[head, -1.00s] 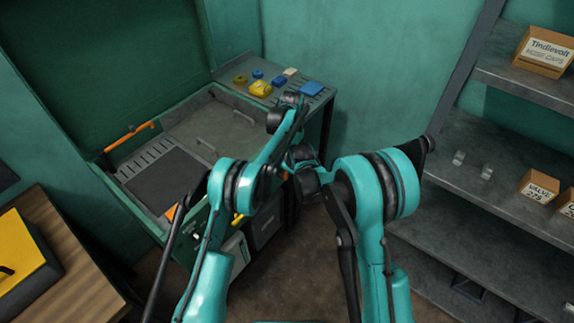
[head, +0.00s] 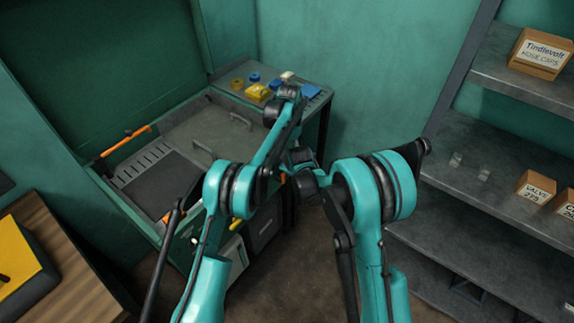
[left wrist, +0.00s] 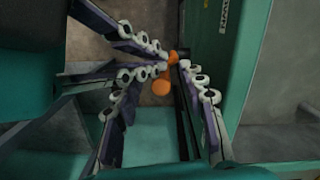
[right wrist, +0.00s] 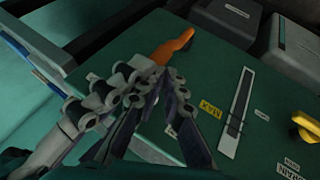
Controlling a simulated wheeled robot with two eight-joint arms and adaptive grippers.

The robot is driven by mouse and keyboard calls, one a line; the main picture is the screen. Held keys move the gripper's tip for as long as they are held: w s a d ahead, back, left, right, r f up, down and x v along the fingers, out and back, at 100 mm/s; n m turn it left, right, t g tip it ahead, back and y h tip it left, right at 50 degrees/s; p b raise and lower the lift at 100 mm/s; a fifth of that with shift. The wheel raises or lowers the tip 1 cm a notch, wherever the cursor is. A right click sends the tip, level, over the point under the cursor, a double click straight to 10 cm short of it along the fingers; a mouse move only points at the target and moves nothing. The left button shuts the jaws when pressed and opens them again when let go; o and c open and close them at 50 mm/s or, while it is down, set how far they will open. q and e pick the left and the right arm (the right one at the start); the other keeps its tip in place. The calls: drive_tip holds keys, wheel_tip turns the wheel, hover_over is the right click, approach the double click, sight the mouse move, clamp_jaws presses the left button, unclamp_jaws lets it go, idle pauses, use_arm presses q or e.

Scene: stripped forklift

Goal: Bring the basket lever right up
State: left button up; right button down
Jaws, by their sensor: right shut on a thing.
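The orange lever (right wrist: 172,46) sticks out past my right fingertips in the right wrist view, beside the green panel. My right gripper (right wrist: 162,78) is shut on it. In the left wrist view the lever's orange part (left wrist: 174,57) sits at the right gripper's fingertips, which come in from the left. A round orange knob (left wrist: 161,88) shows just below it. My left gripper (left wrist: 164,76) has its fingers apart on either side of the orange parts; I cannot tell whether they touch. In the head view a bit of orange (head: 283,178) shows beside my arms, which hide both grippers.
The green panel (right wrist: 205,80) has a slotted plate (right wrist: 236,112), a yellow MAX label (right wrist: 210,107) and a yellow knob (right wrist: 305,128). Small parts lie on the machine's back tray. Grey shelves (head: 490,150) stand right; a wooden bench (head: 70,260) stands left.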

use_arm(q)
drive_tip(key=r, duration=0.4)
drive_tip(key=shift+w+a+r, duration=0.1)
drive_tip(key=shift+w+r, duration=0.25)
drive_tip(key=shift+r, duration=0.05)
drive_tip(key=s+a+r+n+t, duration=0.1)
drive_tip(key=s+a+r+t, duration=0.1)
drive_tip(key=s+a+r, duration=0.5)
drive_tip(key=s+a+r+n+t, duration=0.2)
drive_tip(key=s+a+r, duration=0.1)
drive_tip(key=s+r, duration=0.65)
drive_tip(key=s+a+f+n+t, duration=0.1)
drive_tip(key=s+a+f+t, duration=0.1)
drive_tip(key=s, duration=0.8)
drive_tip(key=s+a+f+n+t, duration=0.1)
drive_tip(key=s+a+f, duration=0.3)
drive_tip(key=s, duration=0.7)
drive_tip(key=shift+s+a+f+t, duration=0.15)
drive_tip(key=shift+s+a+t, duration=0.15)
drive_tip(key=shift+t, duration=0.3)
use_arm(e)
drive_tip(key=w+d+f+m+g+y, duration=0.1)
drive_tip(key=w+d+g+y, duration=0.1)
drive_tip(key=w+d+g, duration=0.2)
drive_tip(key=shift+w+d+y, duration=0.3)
drive_tip(key=shift+w+d, duration=0.35)
drive_tip(key=shift+w, duration=0.85)
drive_tip(key=shift+d, duration=0.1)
